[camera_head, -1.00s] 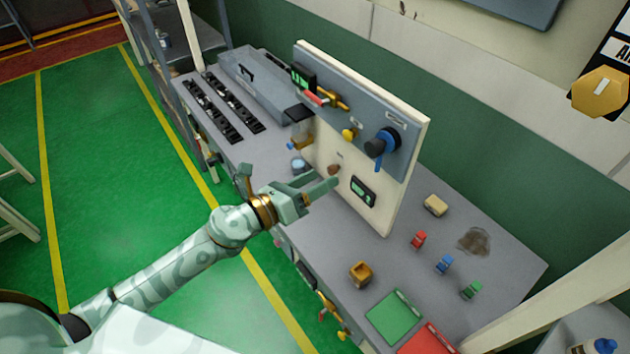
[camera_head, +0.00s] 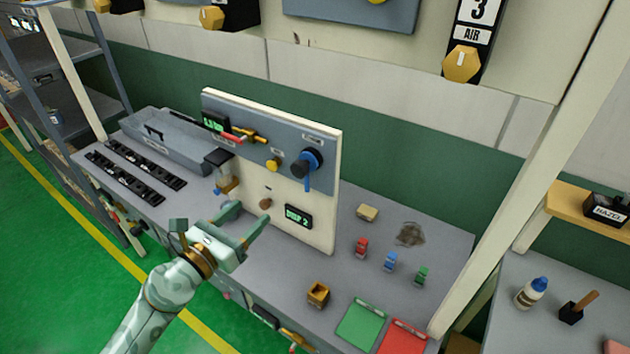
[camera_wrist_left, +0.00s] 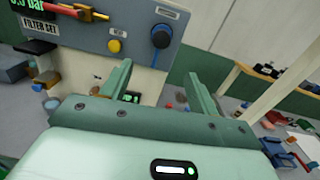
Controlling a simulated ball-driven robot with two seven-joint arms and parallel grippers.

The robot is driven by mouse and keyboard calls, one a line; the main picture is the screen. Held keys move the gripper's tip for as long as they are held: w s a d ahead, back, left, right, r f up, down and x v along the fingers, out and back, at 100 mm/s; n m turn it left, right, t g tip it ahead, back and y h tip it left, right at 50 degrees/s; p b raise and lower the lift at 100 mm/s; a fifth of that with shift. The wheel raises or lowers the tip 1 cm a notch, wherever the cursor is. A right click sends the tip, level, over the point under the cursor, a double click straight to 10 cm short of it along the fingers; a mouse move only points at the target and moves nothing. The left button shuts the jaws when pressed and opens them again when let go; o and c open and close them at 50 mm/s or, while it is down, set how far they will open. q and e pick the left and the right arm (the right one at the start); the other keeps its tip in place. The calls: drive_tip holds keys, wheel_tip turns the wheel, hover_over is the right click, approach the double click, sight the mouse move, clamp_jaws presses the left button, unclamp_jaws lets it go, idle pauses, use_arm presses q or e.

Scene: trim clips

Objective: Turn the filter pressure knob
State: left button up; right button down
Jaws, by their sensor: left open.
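The upright panel (camera_head: 238,133) stands on the bench. At its upper left is a green-lit display (camera_head: 214,122); in the wrist view the label "FILTER SET" (camera_wrist_left: 42,25) sits below it. Under that, a dark square cap (camera_head: 217,157) sits above a brass-coloured part. I cannot tell for sure which is the filter pressure knob. My left gripper (camera_head: 248,217) is open and empty, low in front of the panel near the brown knob, apart from the yellow one. My right gripper is out of view.
A grey case (camera_head: 175,140) and black strips (camera_head: 135,178) lie left of the panel. A pale post (camera_head: 520,180) rises at the right.

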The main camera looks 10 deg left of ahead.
use_arm(q)
approach(297, 173)
drive_tip(key=shift+m, duration=0.3)
drive_tip(key=x, duration=0.9)
drive_tip(key=shift+w, duration=0.2)
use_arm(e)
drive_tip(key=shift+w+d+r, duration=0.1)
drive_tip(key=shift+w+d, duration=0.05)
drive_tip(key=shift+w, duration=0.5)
use_arm(q)
drive_tip(key=c, duration=1)
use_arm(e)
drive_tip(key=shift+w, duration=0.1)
